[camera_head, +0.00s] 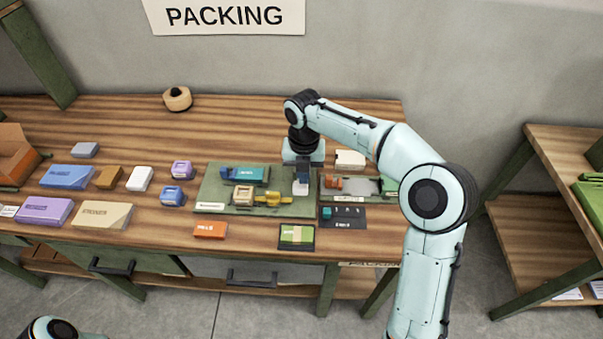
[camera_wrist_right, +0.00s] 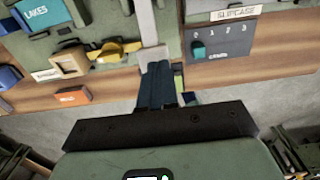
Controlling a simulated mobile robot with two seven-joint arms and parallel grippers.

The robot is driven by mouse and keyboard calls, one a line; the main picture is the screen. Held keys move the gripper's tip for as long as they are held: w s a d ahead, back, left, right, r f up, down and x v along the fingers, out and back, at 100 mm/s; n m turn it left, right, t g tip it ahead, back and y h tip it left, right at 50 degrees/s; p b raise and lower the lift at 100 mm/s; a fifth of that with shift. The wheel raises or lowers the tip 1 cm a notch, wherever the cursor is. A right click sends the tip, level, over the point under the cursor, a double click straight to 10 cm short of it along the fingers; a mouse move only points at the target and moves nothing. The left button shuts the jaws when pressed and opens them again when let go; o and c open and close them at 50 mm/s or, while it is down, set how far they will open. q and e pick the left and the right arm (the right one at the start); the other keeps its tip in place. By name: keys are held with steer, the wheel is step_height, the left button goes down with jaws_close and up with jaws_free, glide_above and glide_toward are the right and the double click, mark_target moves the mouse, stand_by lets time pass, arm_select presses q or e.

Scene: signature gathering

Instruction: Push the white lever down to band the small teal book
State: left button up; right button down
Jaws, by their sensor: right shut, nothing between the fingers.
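The teal book (camera_head: 250,174) lies at the back of the green board, with a blue part at its left end. It also shows at the top left of the right wrist view, reading "LAKES" (camera_wrist_right: 40,11). The white lever (camera_head: 300,188) stands at the board's right side; its pale bar (camera_wrist_right: 147,22) runs down to my fingertips in the wrist view. My right gripper (camera_head: 301,176) is shut and empty, pointing down right at the lever. The fingertips (camera_wrist_right: 157,66) overlap the lever's end; I cannot tell whether they touch. My left gripper is out of view.
A yellow part (camera_head: 272,199) and a tan block (camera_head: 243,195) sit on the green board (camera_head: 211,192). A dark numbered panel (camera_head: 345,217) with a teal knob lies to the right. An orange box (camera_head: 210,230) and a green book (camera_head: 297,236) lie in front. Several books lie left.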

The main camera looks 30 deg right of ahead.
mark_target(304, 190)
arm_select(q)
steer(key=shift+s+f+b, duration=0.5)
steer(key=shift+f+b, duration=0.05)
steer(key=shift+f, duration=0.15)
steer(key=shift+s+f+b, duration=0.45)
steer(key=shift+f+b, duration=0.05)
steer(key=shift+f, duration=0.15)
arm_select(e)
steer(key=shift+f, duration=3.35)
steer(key=shift+r+p, duration=1.6)
steer(key=shift+r, duration=1.05)
steer(key=shift+r+p, duration=1.05)
steer(key=shift+r, duration=0.9)
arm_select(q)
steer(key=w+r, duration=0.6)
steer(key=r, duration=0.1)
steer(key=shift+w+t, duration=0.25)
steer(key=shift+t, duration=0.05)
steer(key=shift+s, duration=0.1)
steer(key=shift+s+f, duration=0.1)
arm_select(e)
steer(key=shift+f, duration=0.1)
